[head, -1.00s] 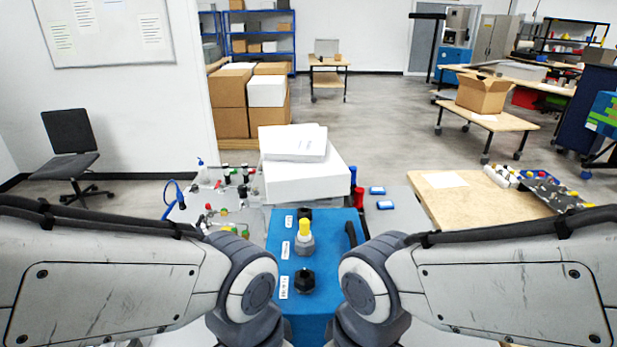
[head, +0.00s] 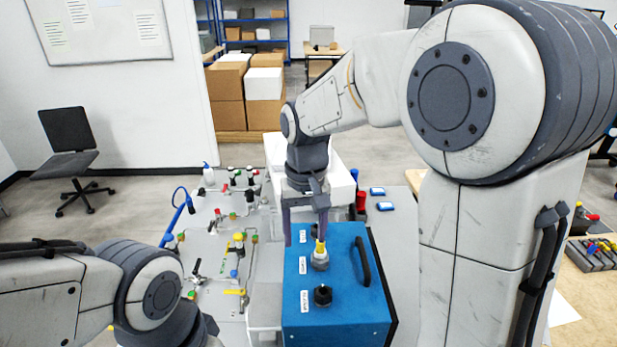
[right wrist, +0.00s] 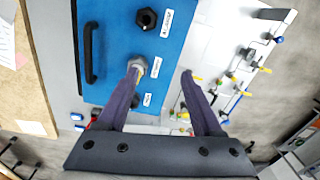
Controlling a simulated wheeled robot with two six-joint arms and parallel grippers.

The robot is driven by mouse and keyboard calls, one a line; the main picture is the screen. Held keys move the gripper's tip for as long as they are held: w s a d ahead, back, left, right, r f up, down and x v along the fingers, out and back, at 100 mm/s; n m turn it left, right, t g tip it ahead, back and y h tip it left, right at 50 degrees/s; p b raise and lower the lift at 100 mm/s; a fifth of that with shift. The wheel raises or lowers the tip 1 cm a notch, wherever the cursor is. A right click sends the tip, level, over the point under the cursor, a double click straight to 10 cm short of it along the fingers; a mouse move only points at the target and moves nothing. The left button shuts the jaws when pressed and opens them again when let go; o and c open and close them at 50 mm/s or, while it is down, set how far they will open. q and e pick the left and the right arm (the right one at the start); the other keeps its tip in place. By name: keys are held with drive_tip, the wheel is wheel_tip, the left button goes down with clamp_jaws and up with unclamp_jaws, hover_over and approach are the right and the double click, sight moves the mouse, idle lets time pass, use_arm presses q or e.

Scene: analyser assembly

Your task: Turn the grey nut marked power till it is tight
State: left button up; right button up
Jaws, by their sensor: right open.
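A blue box (head: 345,270) stands in front of me with fittings along its top, each beside a white label too small to read. The middle fitting is a grey nut (head: 319,262) with a yellow piece standing up from it. In the right wrist view the grey nut (right wrist: 139,65) shows at the tip of the left finger, which partly covers it. My right gripper (head: 305,241) is open and points down over the box's far part, its fingers spread. I cannot tell whether a finger touches the nut. My left gripper is out of view; only my left arm shows.
A black nut (head: 322,295) sits nearer me on the box, and a dark fitting (head: 315,230) is farther back, partly hidden. A black handle (head: 362,262) runs along the box's right side. A panel with valves and tubing (head: 215,270) lies to the left.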

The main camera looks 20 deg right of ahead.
wheel_tip(320, 180, up, 2)
drive_tip(key=m+p, duration=0.1)
drive_tip(key=m, duration=0.1)
hover_over(320, 251)
drive_tip(key=shift+w, duration=0.25)
drive_tip(key=shift+w+d, duration=0.2)
drive_tip(key=shift+d, duration=0.05)
wheel_tip(320, 251, down, 6)
drive_tip(key=b, duration=0.5)
drive_tip(key=shift+a+r+b, duration=0.1)
drive_tip(key=shift+b, duration=0.2)
wheel_tip(320, 251, down, 7)
drive_tip(key=b, duration=0.4)
drive_tip(key=shift+b, duration=0.3)
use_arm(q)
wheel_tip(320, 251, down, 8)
